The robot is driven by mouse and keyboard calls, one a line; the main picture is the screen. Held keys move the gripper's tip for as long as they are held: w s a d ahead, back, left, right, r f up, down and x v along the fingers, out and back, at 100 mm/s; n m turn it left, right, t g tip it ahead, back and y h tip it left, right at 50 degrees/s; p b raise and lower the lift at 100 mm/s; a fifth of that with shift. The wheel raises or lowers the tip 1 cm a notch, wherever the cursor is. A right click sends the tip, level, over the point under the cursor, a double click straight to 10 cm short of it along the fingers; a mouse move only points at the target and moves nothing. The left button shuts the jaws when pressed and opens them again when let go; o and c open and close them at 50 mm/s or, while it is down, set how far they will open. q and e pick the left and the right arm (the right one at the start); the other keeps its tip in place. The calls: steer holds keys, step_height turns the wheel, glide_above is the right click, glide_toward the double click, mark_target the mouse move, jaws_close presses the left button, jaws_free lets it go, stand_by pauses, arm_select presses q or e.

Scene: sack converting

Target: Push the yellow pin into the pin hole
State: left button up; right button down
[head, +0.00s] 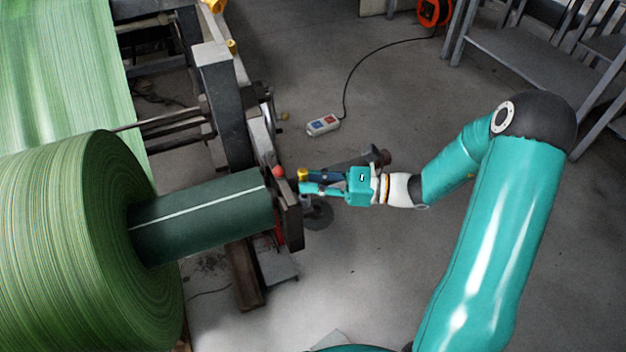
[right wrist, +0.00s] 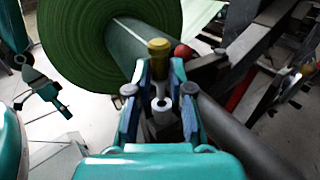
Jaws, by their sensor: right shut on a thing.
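The yellow pin (head: 302,174) is at the tips of my right gripper (head: 309,183), beside the dark end bracket of the roll shaft. In the right wrist view the pin (right wrist: 159,48) stands with its yellow head up, between the fingertips of my right gripper (right wrist: 158,75), which is shut on it. A small grey round part (right wrist: 162,104) with a dark centre shows below the pin; I cannot tell whether it is the pin hole. My left gripper (right wrist: 47,92) shows at the left of the right wrist view, apart from the pin; its jaw state is unclear.
A large green roll (head: 75,245) on a dark green core (head: 205,215) fills the left. A red ball knob (head: 279,171) sits close to the pin. A switch box (head: 323,125) with a cable lies on the floor. Metal racks (head: 530,60) stand at the back right.

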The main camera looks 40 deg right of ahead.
steer(key=shift+f+b, duration=0.75)
steer(key=shift+f, duration=0.35)
stand_by(0.4)
steer(key=c, duration=1.4)
jaws_free()
steer(key=shift+o, duration=0.6)
steer(key=o, duration=0.5)
steer(key=shift+r, duration=0.1)
steer(key=shift+s+d+r+p, duration=0.35)
steer(key=shift+d+r+p, duration=0.05)
steer(key=shift+r+p, duration=0.75)
steer(key=shift+s+d+r+p, duration=0.3)
steer(key=shift+d+r+p, duration=0.05)
steer(key=shift+r+p, duration=0.8)
steer(key=shift+s+d+r+p, duration=0.35)
steer(key=shift+d+r+p, duration=0.05)
steer(key=shift+r+p, duration=0.75)
